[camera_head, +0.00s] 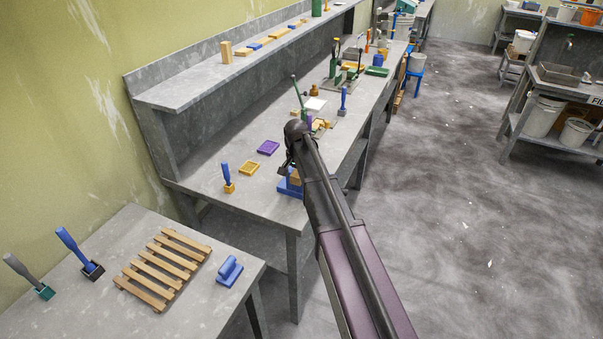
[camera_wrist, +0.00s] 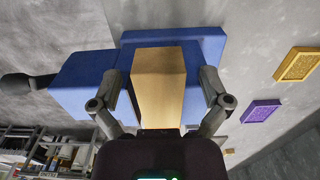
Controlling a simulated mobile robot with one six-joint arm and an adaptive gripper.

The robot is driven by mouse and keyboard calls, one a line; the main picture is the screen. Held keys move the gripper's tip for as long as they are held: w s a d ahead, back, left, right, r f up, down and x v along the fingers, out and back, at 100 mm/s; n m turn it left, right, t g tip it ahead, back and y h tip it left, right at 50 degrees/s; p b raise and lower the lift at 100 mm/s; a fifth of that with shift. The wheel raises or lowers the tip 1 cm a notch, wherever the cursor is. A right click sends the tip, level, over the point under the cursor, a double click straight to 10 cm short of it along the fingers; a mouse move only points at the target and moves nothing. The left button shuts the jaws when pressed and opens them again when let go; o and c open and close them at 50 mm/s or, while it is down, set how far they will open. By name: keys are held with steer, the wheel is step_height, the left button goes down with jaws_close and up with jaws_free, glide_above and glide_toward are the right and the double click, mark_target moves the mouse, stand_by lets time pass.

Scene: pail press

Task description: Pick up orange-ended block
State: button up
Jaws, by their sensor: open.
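A tan wooden block (camera_wrist: 158,75) fills the middle of the wrist view, in front of a blue fixture (camera_wrist: 215,45). My gripper (camera_wrist: 160,88) is open, with one finger on each side of the block; I cannot tell whether either finger touches it. In the head view, the tan block (camera_head: 295,177) shows only in part beside my arm, at the blue fixture (camera_head: 288,188) near the bench's front edge. My gripper (camera_head: 286,168) is there too, mostly hidden by my wrist.
Several tools and parts stand farther back. A wooden pallet (camera_head: 163,268) lies on the nearer table.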

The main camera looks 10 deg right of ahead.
stand_by(0.4)
steer(key=c, duration=1.3)
steer(key=shift+r, duration=0.15)
step_height(320, 180, up, 3)
steer(key=p, duration=0.3)
steer(key=shift+r, duration=0.1)
steer(key=s+d, duration=0.1)
steer(key=s, duration=0.4)
steer(key=s+d+r+p, duration=0.1)
steer(key=s, duration=0.4)
steer(key=s+d+p, duration=0.1)
steer(key=s, duration=0.4)
steer(key=shift+s+r, duration=0.3)
steer(key=shift+s, duration=0.05)
